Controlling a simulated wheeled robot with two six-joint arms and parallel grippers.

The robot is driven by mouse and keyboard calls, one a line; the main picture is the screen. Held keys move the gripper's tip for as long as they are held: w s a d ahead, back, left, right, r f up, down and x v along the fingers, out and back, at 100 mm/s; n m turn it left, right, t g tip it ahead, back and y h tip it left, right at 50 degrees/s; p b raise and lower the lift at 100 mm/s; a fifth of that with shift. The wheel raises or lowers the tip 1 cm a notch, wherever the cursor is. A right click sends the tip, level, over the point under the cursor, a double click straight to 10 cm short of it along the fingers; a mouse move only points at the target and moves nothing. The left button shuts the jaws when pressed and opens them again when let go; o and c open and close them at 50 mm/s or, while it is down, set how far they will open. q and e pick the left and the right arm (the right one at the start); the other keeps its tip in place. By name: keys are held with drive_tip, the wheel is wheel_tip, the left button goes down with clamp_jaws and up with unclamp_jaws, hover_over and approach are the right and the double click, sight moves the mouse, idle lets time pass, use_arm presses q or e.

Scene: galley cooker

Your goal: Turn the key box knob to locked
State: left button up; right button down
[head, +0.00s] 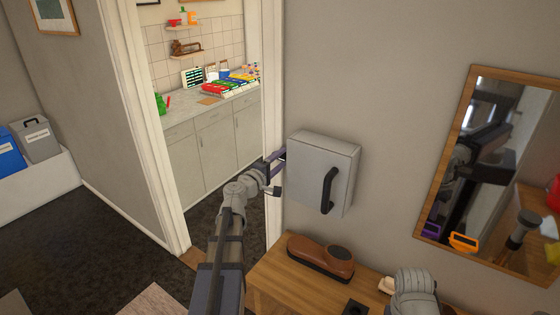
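The key box (312,174) is a light grey box on the wall right of the doorway, with a black upright handle (328,191) on its front. No knob can be made out on the faces I see; the left side of the box is turned away. My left gripper (280,158), with purple fingers, is at the left edge of the box, its tips beside or behind that edge. Whether the tips touch anything, or are open or shut, is not clear. My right arm shows only as a grey part at the bottom right; its gripper is out of direct view.
A wooden shelf top (290,285) below the box holds a brown shoe-like brush (321,258). A wood-framed mirror (467,140) hangs at right and reflects purple and orange parts. The white door frame (273,100) stands close left of the box. A kitchen counter lies beyond.

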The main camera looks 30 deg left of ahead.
use_arm(q)
drive_tip(key=shift+w+f, duration=0.1)
drive_tip(key=s, duration=0.7)
drive_tip(key=shift+s+a, duration=0.25)
drive_tip(key=shift+s, duration=0.15)
idle(0.4)
